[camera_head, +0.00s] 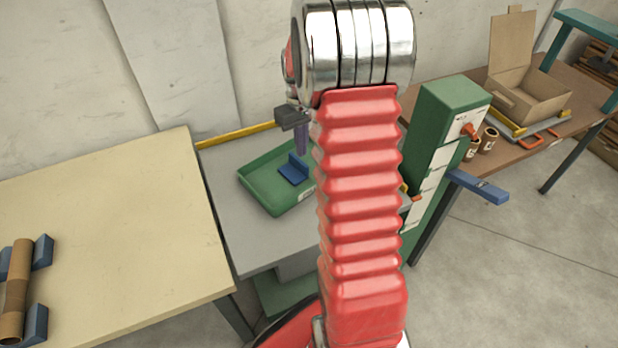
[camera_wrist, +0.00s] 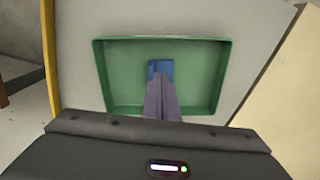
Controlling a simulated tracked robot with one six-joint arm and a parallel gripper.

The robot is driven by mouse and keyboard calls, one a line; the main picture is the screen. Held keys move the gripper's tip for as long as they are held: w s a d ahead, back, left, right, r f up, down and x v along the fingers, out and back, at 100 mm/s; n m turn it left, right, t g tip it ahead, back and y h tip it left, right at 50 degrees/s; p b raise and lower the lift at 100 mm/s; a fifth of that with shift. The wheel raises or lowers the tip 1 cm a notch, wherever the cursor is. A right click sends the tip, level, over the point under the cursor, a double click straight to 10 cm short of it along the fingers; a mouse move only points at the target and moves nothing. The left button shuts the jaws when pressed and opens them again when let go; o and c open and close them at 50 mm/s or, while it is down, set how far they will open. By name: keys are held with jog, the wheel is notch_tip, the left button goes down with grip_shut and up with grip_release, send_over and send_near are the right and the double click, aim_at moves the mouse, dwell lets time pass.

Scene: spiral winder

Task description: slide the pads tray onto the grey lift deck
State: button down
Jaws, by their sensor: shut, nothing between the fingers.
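The green tray (camera_head: 262,190) lies on the grey deck (camera_head: 240,245); its right part is hidden behind my red arm in the head view. A blue L-shaped piece (camera_head: 293,170) stands inside it. The wrist view shows the whole tray (camera_wrist: 115,80) within the grey surface (camera_wrist: 80,60), with the blue piece (camera_wrist: 160,67) near its middle. My gripper (camera_head: 303,150) has its purple fingers pointing down over the tray, shut and empty. In the wrist view the fingertips (camera_wrist: 161,78) overlap the blue piece; I cannot tell whether they touch it. No pads can be made out.
A cream table (camera_head: 110,230) adjoins the deck on the left, with a brown roll (camera_head: 18,285) between blue blocks. A yellow strip (camera_head: 235,134) edges the deck's back. A green post (camera_head: 440,140) with a blue arm (camera_head: 480,187) stands right. Beyond is a brown bench (camera_head: 510,150) with a box.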

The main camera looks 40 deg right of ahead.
send_over(303, 182)
jog(key=f, duration=0.9)
jog(key=shift+w+f, duration=0.2)
jog(key=shift+f, duration=0.15)
jog(key=shift+s+f, duration=0.15)
jog(key=shift+s+a, duration=0.2)
jog(key=shift+s, duration=1.65)
jog(key=shift+s+a, duration=0.15)
jog(key=shift+s, duration=1.15)
jog(key=shift+s+a, duration=0.15)
jog(key=shift+s, duration=1.15)
jog(key=shift+w, duration=0.1)
